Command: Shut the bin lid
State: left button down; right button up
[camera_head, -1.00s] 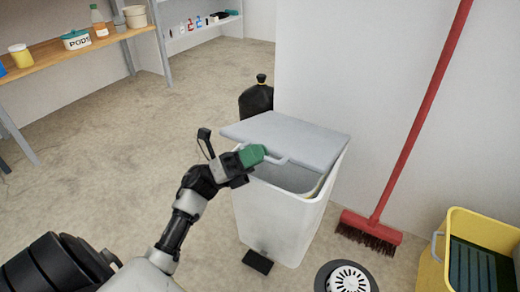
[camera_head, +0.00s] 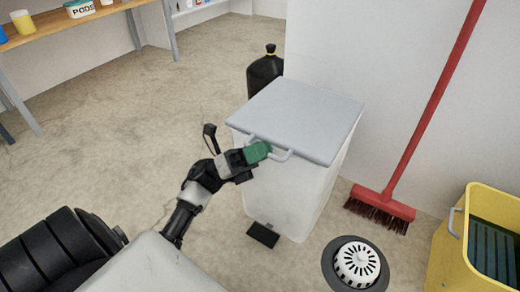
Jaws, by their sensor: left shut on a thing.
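The white bin (camera_head: 293,200) stands on the floor near the middle, with a black pedal (camera_head: 262,235) at its foot. Its grey lid (camera_head: 302,115) lies flat over the top, and no opening shows between lid and rim. My left gripper (camera_head: 262,151), with green fingers, is shut on the handle at the lid's front left. The fingers hide part of the handle. My right gripper is not in view.
A black bag or bottle (camera_head: 264,75) stands behind the bin. A red broom (camera_head: 384,205) leans on the wall at the right. A yellow bucket (camera_head: 458,255) is at the lower right. A wooden shelf (camera_head: 62,32) is at upper left. Floor left of the bin is clear.

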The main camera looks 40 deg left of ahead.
pick_arm(q)
jog(key=shift+f, duration=0.25)
jog(key=c, duration=1.4)
grip_release()
jog(key=shift+c, duration=0.2)
jog(key=shift+a, duration=0.15)
jog(key=shift+s+a+f, duration=0.15)
jog(key=shift+a+f, duration=0.05)
jog(key=shift+a, duration=0.05)
jog(key=p+v, duration=0.3)
jog(key=v, duration=0.7)
jog(key=shift+d+r, duration=0.1)
jog(key=shift+d, duration=0.05)
